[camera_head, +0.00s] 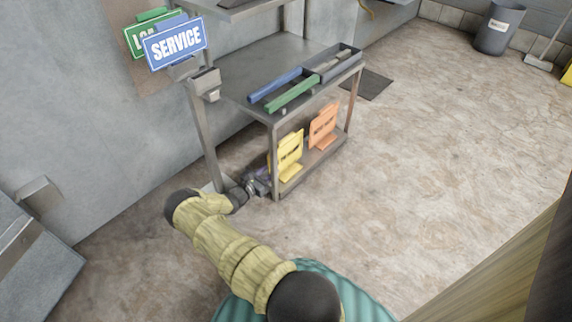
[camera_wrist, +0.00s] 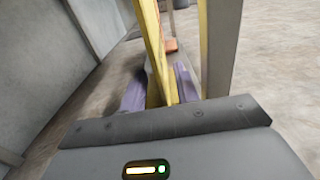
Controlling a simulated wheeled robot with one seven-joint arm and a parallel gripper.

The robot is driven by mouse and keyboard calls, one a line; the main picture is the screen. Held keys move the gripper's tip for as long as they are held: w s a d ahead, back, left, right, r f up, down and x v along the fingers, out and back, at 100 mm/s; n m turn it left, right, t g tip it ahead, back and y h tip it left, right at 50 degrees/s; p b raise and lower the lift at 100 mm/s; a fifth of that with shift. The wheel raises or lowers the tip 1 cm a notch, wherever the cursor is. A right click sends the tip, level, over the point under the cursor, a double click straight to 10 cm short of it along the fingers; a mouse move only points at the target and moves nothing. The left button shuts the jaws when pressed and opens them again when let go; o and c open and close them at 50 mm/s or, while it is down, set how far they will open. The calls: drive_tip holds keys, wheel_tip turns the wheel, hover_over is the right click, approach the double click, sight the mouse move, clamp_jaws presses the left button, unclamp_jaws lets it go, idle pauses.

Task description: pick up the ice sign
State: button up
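A yellow sign (camera_head: 290,157) stands on the lower shelf of a metal rack; its lettering is too small to read, so I cannot confirm it is the ice sign. An orange sign (camera_head: 323,127) stands behind it on the same shelf. My gripper (camera_head: 252,186) is low at the rack's near end, beside the yellow sign. In the wrist view, the purple fingers of my gripper (camera_wrist: 160,92) lie on either side of a yellow board (camera_wrist: 152,45). I cannot tell whether they press on it. A second yellow upright (camera_wrist: 202,40) shows to its right.
The metal rack's post (camera_wrist: 223,45) is close on the right of my gripper. The rack top (camera_head: 262,65) carries blue and green bars and a grey tray (camera_head: 338,62). A blue SERVICE sign (camera_head: 176,43) hangs above left. Open floor (camera_head: 430,170) lies to the right.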

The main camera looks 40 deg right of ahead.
drive_tip(key=shift+c, duration=0.2)
clamp_jaws()
wheel_tip(320, 180, up, 10)
drive_tip(key=p, duration=0.6)
drive_tip(key=shift+p, duration=0.4)
